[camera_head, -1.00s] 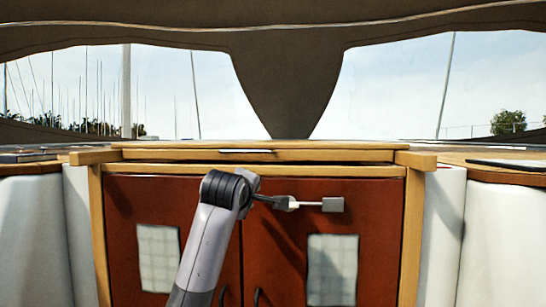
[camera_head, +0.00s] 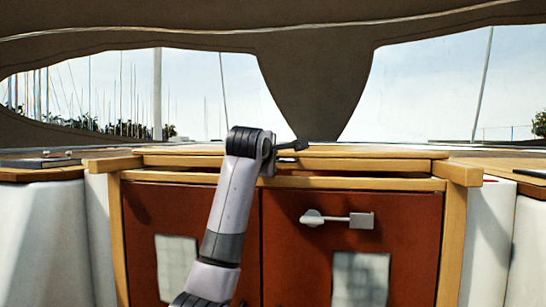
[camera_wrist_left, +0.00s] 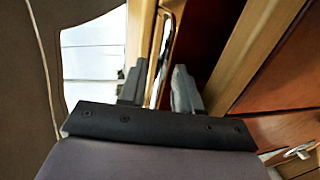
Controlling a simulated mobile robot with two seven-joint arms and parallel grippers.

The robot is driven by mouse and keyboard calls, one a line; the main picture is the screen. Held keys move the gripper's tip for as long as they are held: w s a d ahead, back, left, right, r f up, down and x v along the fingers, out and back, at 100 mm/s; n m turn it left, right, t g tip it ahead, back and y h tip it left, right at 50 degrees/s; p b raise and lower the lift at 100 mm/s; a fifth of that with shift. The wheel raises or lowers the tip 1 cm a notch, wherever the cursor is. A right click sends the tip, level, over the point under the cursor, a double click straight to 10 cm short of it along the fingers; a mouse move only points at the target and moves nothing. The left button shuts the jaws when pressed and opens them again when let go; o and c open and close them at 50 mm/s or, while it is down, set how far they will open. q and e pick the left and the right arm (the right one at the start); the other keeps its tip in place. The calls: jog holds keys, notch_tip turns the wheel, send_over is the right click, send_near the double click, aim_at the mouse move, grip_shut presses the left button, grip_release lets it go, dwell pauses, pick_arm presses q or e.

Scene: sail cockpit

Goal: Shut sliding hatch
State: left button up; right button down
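The sliding hatch (camera_head: 380,153) is a pale wooden panel lying across the top of the red-brown doors. A slim metal handle (camera_head: 289,159) is on its front edge, partly hidden by my gripper. My left gripper (camera_head: 295,146) is at this handle, seen edge-on and small in the head view. In the left wrist view its two dark fingers (camera_wrist_left: 159,88) are apart. The hatch's wooden edge and the shiny handle (camera_wrist_left: 163,45) show between and beyond them. I cannot tell whether the fingers touch either. My right gripper is in neither view.
Two red-brown doors (camera_head: 408,225) with pale panels stand below, in a wooden frame (camera_head: 452,240). A metal latch (camera_head: 338,219) sticks out of the right door. A dark gap runs under the hatch's front edge. White cushions (camera_head: 490,240) flank the frame.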

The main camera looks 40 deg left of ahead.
pick_arm(q)
jog(key=shift+x, duration=1)
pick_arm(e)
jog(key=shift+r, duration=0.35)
